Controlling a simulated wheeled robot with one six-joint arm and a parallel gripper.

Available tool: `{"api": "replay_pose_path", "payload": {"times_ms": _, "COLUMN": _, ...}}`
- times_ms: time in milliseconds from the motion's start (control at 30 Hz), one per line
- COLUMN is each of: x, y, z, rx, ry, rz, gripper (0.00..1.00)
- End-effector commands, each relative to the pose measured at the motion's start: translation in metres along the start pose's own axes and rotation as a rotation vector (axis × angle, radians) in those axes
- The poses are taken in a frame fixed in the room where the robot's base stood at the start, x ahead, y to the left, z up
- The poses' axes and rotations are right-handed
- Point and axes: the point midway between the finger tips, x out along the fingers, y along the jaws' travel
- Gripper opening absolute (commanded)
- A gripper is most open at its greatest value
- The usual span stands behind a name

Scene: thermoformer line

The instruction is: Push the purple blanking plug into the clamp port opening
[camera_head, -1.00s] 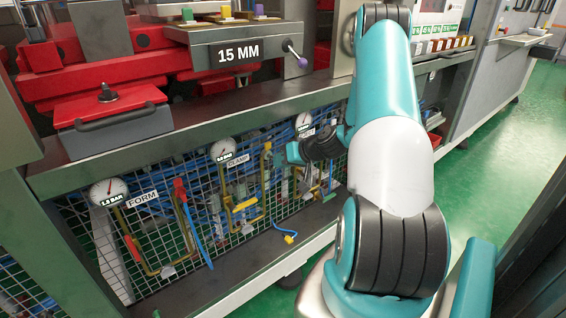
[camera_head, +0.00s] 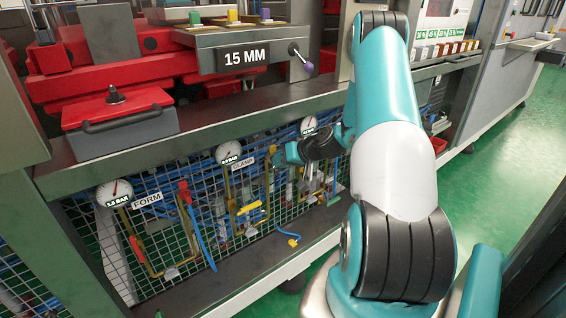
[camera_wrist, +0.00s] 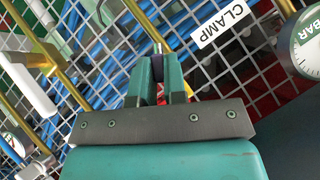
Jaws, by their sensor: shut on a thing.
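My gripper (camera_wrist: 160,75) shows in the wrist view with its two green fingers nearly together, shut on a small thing. In the head view my gripper (camera_head: 290,153) is beside the mesh panel, right of the CLAMP label (camera_head: 242,164). That label also shows in the wrist view (camera_wrist: 220,24). The clamp port opening cannot be made out. A small purple piece (camera_head: 265,14) stands on the ledge above the 15 MM sign.
Brass pipes (camera_head: 267,185), a gauge (camera_wrist: 308,45) and wire mesh (camera_wrist: 235,75) lie close around my gripper. A blue hose with a yellow end (camera_head: 290,239) lies on the lower shelf (camera_head: 245,265). A purple-knobbed lever (camera_head: 308,67) sticks out above. Green floor is clear at right.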

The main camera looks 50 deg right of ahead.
Motion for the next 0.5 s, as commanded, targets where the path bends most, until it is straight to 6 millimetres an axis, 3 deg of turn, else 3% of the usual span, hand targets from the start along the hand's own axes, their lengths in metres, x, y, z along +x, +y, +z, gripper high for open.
{"api": "replay_pose_path", "payload": {"times_ms": 33, "x": 0.0010, "y": 0.0000, "z": -0.0009, "rx": -0.001, "ry": 0.000, "rz": 0.000, "gripper": 0.00}}
{"api": "replay_pose_path", "payload": {"times_ms": 67, "x": 0.0009, "y": 0.0001, "z": -0.0009, "rx": 0.000, "ry": 0.000, "rz": 0.000, "gripper": 0.17}}
{"api": "replay_pose_path", "payload": {"times_ms": 167, "x": 0.0007, "y": 0.0001, "z": -0.0006, "rx": 0.000, "ry": 0.000, "rz": 0.000, "gripper": 0.40}}
{"api": "replay_pose_path", "payload": {"times_ms": 500, "x": -0.0045, "y": 0.0002, "z": -0.0009, "rx": 0.001, "ry": 0.000, "rz": 0.001, "gripper": 0.42}}
